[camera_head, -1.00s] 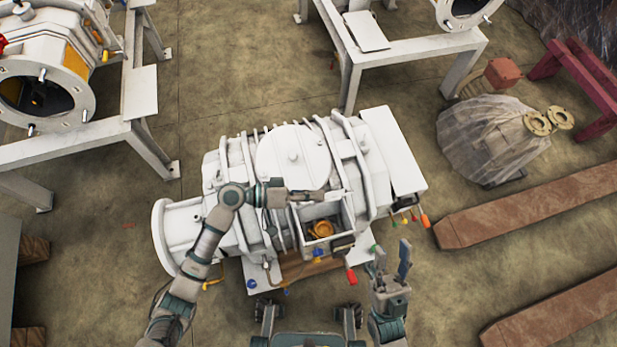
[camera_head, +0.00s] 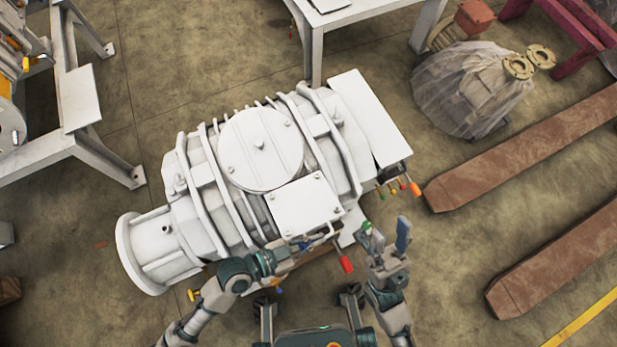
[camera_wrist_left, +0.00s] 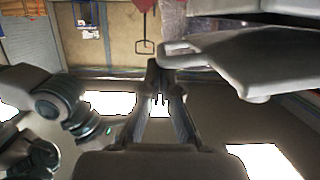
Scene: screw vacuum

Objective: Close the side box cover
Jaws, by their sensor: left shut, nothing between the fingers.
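The white vacuum machine (camera_head: 215,165) stands in the middle of the head view. Its side box cover (camera_head: 307,205), a square white plate with small bolts at the corners, lies over the box opening and hides the inside. I cannot tell whether it sits fully flush. My left gripper (camera_head: 322,238) is shut and empty at the cover's lower edge; whether it touches is unclear. Its fingers (camera_wrist_left: 160,92) also show in the left wrist view. My right gripper (camera_head: 386,230) is open and empty, right of the box, beside the red handle (camera_head: 346,264).
Coloured handles (camera_head: 415,189) stick out at the machine's right end. A wrapped bundle (camera_head: 470,90) and rusty beams (camera_head: 530,145) lie on the floor at the right. A white metal frame (camera_head: 90,110) stands at the left.

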